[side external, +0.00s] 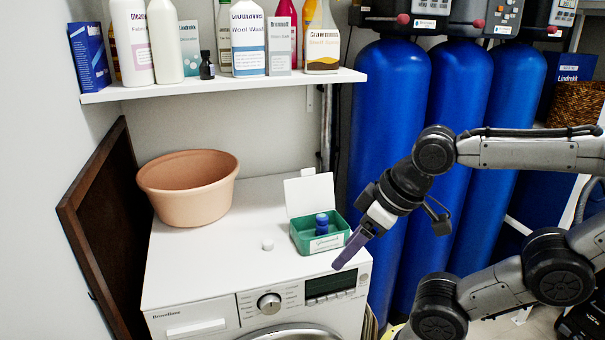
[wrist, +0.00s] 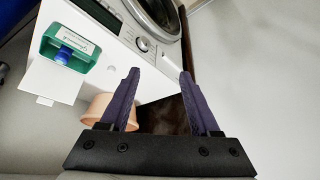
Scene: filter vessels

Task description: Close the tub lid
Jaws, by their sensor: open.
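The green tub (side external: 309,244) sits on top of the white washing machine, near its right front, with a blue object (side external: 321,224) inside. Its white lid (side external: 310,194) stands open, raised at the tub's back edge. In the wrist view the tub (wrist: 46,47) is at upper left and the flat white lid (wrist: 52,82) extends below it, with a small tab at its edge. My gripper (side external: 340,264) is in front of the tub, to its right, pointing down and left, apart from tub and lid. In the wrist view its purple fingers (wrist: 160,72) are spread with nothing between them.
A terracotta bowl (side external: 190,205) stands on the machine at back left. A small white cap (side external: 268,244) lies left of the tub. A shelf (side external: 225,86) with bottles hangs above. Blue tanks (side external: 390,130) stand to the right. The machine top between bowl and tub is mostly clear.

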